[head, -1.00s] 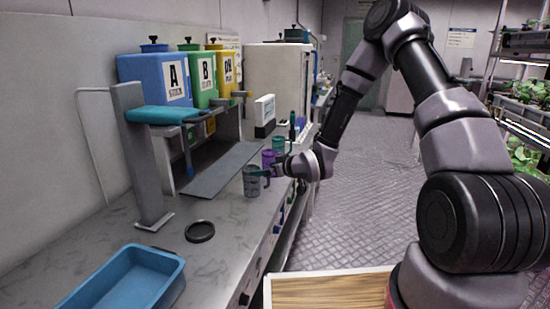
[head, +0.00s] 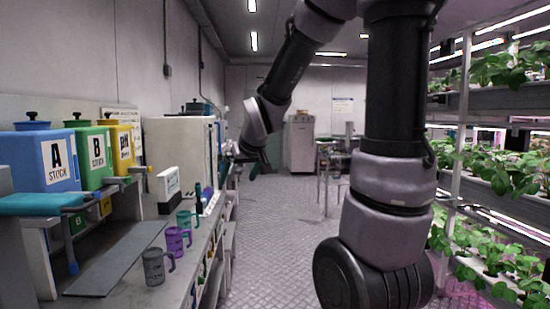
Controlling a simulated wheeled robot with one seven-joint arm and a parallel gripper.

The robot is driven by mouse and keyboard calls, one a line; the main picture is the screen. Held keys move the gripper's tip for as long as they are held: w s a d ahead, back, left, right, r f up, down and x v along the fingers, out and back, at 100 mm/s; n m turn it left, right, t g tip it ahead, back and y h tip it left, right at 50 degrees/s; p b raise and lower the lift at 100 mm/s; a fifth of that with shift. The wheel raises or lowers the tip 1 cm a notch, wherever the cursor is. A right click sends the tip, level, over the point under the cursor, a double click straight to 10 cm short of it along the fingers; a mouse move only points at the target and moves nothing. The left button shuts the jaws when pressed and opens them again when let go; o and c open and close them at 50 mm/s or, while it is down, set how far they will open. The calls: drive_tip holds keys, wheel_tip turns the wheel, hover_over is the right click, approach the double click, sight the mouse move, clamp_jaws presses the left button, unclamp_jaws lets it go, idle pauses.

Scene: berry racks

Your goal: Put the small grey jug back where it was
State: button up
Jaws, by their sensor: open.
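The small grey jug (head: 153,267) stands upright on the bench near its front edge, its handle toward the right. A purple jug (head: 176,240) and a teal jug (head: 186,220) stand behind it in a row. My gripper (head: 254,170) is raised over the aisle, to the right of and well apart from the jugs. It is open and empty; its fingers are small and dark in the head view.
A grey mat (head: 115,260) lies left of the jugs. Blue, green and yellow stock tanks (head: 40,165) stand above it. A white box (head: 168,188) is behind. Plant racks (head: 500,88) line the right side. The aisle floor (head: 265,225) is clear.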

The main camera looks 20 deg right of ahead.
drive_tip(key=s+d+r+m, duration=0.1)
drive_tip(key=s+r, duration=0.3)
drive_tip(key=s, duration=0.5)
drive_tip(key=s+d+r+m+g+y, duration=0.1)
drive_tip(key=s+r+m, duration=0.3)
drive_tip(key=s, duration=0.6)
drive_tip(key=shift+s+d, duration=0.2)
drive_tip(key=shift+d, duration=0.2)
